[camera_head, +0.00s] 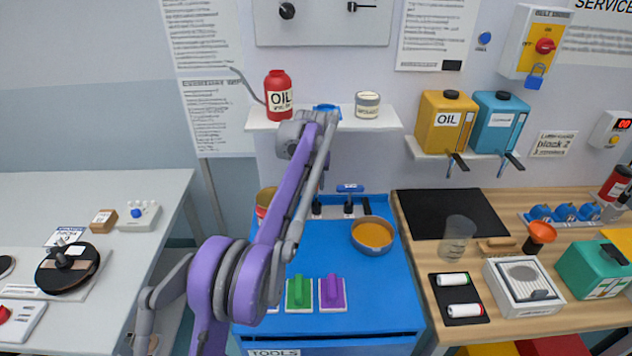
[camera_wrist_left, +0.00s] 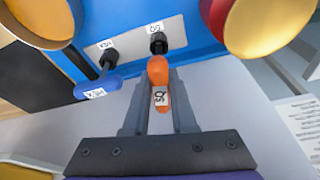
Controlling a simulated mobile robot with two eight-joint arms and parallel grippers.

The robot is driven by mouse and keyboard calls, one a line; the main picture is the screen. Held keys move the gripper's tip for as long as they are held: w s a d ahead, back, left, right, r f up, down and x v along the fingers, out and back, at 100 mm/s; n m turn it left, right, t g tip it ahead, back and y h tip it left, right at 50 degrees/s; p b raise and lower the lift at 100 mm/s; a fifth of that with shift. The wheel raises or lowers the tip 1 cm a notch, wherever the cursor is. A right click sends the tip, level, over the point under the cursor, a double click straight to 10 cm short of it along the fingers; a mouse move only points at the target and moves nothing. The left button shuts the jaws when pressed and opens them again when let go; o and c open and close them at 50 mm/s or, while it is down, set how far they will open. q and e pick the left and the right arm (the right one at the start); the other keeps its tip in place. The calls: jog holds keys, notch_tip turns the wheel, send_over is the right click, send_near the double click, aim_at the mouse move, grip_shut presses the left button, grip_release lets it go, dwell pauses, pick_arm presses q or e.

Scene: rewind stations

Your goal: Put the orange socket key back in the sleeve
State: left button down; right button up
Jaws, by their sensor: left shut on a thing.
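The orange socket key (camera_wrist_left: 157,70), with an SQ label on its handle, is held between the fingers of my left gripper (camera_wrist_left: 160,95), which is shut on it. The key's far end meets a black sleeve (camera_wrist_left: 158,42) on a grey plate marked SQ (camera_wrist_left: 177,33). I cannot tell how deep the key sits in this sleeve. In the head view my purple left arm hides the orange key and the gripper. My right gripper is in neither view.
A blue HEX key (camera_head: 350,188) stands in the neighbouring sleeve, close to my left fingers in the wrist view (camera_wrist_left: 97,88). An orange-filled pan (camera_head: 372,235) sits on the blue tool cart (camera_head: 375,285). A shelf (camera_head: 385,122) with a red oil can (camera_head: 278,95) is above.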

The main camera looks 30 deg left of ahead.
pick_arm(q)
jog(key=shift+f+b, duration=0.45)
jog(key=shift+f, duration=1)
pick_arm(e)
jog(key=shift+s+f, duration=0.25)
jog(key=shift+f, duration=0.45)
pick_arm(q)
jog(key=c, duration=0.7)
grip_release()
jog(key=shift+o, duration=0.2)
jog(key=shift+r, duration=0.1)
jog(key=shift+r+p, duration=1.9)
jog(key=shift+r, duration=1.6)
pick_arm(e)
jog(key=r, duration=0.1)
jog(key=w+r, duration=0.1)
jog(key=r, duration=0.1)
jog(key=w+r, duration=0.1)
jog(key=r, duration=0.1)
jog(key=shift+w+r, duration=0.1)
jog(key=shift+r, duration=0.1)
pick_arm(q)
jog(key=shift+d, duration=0.1)
